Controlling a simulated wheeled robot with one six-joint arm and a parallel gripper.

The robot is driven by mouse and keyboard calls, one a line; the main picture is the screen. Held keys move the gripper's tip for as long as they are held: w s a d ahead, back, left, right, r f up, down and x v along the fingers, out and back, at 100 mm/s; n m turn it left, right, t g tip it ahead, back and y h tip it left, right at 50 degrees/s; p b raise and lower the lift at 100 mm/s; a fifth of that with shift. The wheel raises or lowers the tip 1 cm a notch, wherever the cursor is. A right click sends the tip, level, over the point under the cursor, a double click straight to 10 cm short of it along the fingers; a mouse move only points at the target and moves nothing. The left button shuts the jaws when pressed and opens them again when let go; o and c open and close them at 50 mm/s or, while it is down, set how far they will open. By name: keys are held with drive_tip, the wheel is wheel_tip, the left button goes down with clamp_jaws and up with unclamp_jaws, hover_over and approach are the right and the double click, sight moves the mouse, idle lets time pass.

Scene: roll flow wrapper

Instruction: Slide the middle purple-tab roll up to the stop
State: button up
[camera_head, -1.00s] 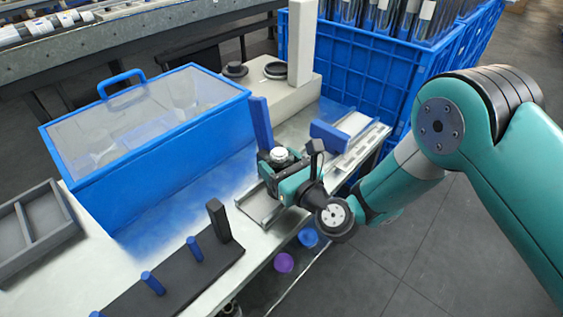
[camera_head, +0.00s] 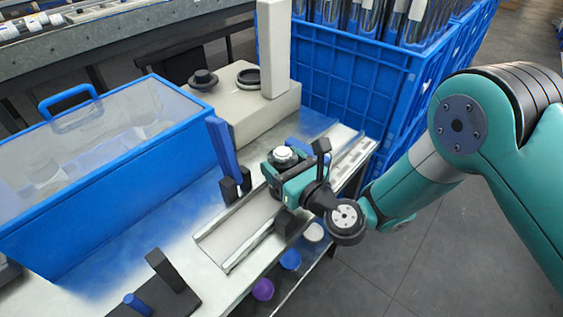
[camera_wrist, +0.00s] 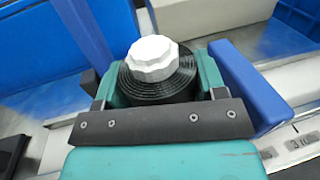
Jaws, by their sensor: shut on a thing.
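My gripper (camera_head: 290,172) is shut on a dark, ribbed, roll-like thing (camera_wrist: 158,78) with a white faceted cap (camera_wrist: 153,60). The cap also shows in the head view (camera_head: 284,155). No purple tab shows on this thing, and its underside is hidden. My gripper is over the pale railed channel (camera_head: 222,232), near its far right part. In the wrist view a blue block (camera_wrist: 243,88) is close on the right, perhaps the stop; contact is not clear. A purple round piece (camera_head: 262,290) lies below the bench edge, beside a blue one (camera_head: 290,259) and a white one (camera_head: 313,232).
A lidded blue box (camera_head: 120,215) stands on the left, and a tall blue post (camera_head: 222,147) stands beside the channel. A big blue crate (camera_head: 345,80) is behind. A dark rack with a blue peg (camera_head: 137,303) is at the front. The channel's near left part is clear.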

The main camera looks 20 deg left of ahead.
drive_tip(key=shift+w+d, duration=0.1)
drive_tip(key=shift+w, duration=0.2)
drive_tip(key=o, duration=1.2)
drive_tip(key=shift+s, duration=0.1)
